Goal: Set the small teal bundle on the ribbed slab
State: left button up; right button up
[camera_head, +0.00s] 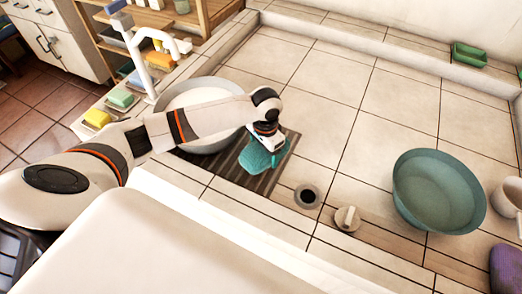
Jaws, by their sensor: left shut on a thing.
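The small teal bundle (262,160) is at the end of my left gripper (268,142), which is shut on it. The bundle is over the dark ribbed slab (262,186); I cannot tell whether it touches the slab. The slab lies on the tiled counter beside a round pale basin (207,142). My left arm comes in from the left, crosses the basin and hides part of it. The fingertips are small and partly hidden by the bundle. My right gripper is not in view.
A large teal bowl (438,192) stands at the right. A small dark-holed cup (307,196) and a beige knob-like piece (347,218) are near the slab. A white faucet (150,50) rises behind the basin. Sponges (97,118) lie at the left.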

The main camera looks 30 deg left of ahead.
pick_arm(q)
jog(key=shift+f, duration=1.9)
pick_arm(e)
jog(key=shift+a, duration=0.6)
pick_arm(q)
jog(key=shift+f, duration=0.1)
jog(key=o, duration=0.9)
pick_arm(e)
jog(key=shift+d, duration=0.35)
pick_arm(q)
jog(key=shift+r, duration=0.35)
notch_tip(320, 180, up, 12)
jog(key=shift+d+f, duration=0.1)
jog(key=shift+f, duration=0.1)
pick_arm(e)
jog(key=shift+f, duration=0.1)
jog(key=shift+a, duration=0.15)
